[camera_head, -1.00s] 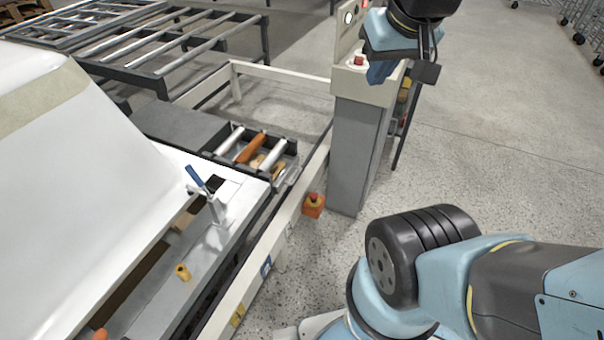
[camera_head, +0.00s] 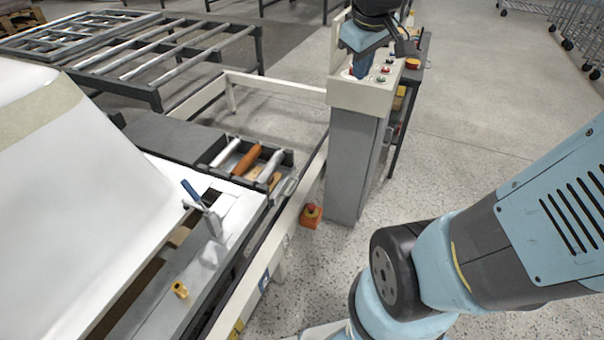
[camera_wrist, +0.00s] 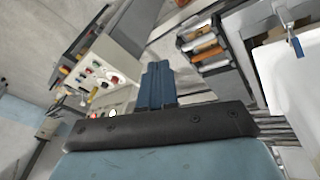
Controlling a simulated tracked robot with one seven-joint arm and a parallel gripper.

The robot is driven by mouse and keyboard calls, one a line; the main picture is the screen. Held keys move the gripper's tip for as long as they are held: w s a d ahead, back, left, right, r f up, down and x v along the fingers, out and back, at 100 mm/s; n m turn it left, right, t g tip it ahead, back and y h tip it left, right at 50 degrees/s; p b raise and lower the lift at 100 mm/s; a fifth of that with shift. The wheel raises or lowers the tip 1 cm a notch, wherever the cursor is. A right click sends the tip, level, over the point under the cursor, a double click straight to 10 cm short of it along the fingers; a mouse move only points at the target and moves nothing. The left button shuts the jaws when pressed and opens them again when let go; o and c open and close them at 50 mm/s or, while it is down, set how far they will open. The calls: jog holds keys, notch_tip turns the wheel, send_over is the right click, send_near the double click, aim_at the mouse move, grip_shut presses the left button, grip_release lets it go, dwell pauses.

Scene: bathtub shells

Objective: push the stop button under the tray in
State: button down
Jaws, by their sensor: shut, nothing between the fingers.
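My gripper (camera_head: 358,72) is shut and empty, pointing down over the control pedestal, well above and right of the orange box. Its blue fingers (camera_wrist: 157,70) are together in the wrist view. Contact with the pedestal cannot be told.
The cream-topped control pedestal (camera_head: 350,150) stands behind the orange box, with several buttons on top, also in the wrist view (camera_wrist: 101,79). The cream rail (camera_head: 312,173) runs beside the box. A white tub shell (camera_head: 80,200) fills the left.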

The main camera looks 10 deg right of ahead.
jog(key=w+d+f+n+g, duration=0.25)
jog(key=w+f+n, duration=1.05)
jog(key=w+f, duration=1.05)
jog(key=a+f+n, duration=0.1)
jog(key=f+n, duration=0.2)
jog(key=f, duration=0.8)
jog(key=w+a+f+n+g+y, duration=0.1)
jog(key=f+n, duration=0.3)
jog(key=f, duration=0.7)
jog(key=w+a+f+n+g, duration=0.1)
jog(key=a+f+n, duration=0.1)
jog(key=f, duration=1)
jog(key=shift+w+a+n, duration=0.15)
jog(key=shift+a+n, duration=0.1)
jog(key=shift+n, duration=0.65)
